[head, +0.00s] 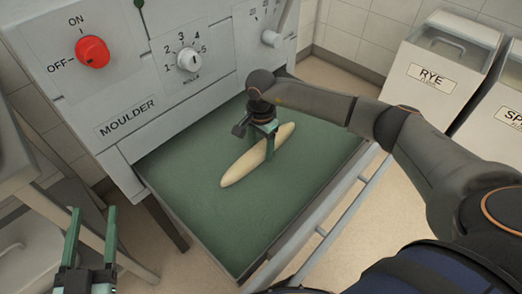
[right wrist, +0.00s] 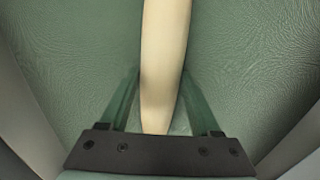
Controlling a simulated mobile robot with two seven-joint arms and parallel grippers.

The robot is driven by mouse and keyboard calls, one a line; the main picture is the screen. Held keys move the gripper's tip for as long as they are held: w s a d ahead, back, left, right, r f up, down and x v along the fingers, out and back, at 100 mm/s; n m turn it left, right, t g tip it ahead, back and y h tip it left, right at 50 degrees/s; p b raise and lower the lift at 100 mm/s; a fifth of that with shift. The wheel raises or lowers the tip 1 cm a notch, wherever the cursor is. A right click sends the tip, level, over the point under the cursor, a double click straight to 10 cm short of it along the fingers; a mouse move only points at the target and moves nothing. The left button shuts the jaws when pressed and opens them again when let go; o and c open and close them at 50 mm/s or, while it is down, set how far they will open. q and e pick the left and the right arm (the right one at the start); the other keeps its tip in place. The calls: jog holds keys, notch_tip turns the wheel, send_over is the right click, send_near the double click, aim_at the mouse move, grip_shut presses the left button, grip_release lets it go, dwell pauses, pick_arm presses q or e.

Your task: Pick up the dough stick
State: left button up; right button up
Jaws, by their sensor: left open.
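The dough stick (head: 257,155) is a long pale loaf shape with tapered ends, lying slantwise on the green bed (head: 190,190) of the moulder. My right gripper (head: 264,150) is down over its middle, with one green finger on each side. In the right wrist view the dough stick (right wrist: 164,60) runs between the two fingers (right wrist: 162,85), whose tips are close to its sides. I cannot tell whether they press on it. My left gripper (head: 92,225) is open and empty at the lower left, apart from the dough.
The moulder's front panel (head: 125,85), with a red knob and a dial, rises behind the bed. A metal rail (head: 320,232) runs along the bed's right edge. Flour bins marked RYE (head: 432,78) and another label stand at right. A grey stand (head: 20,160) is at left.

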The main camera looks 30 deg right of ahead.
grip_shut()
jog(key=shift+r, duration=0.2)
dwell(0.3)
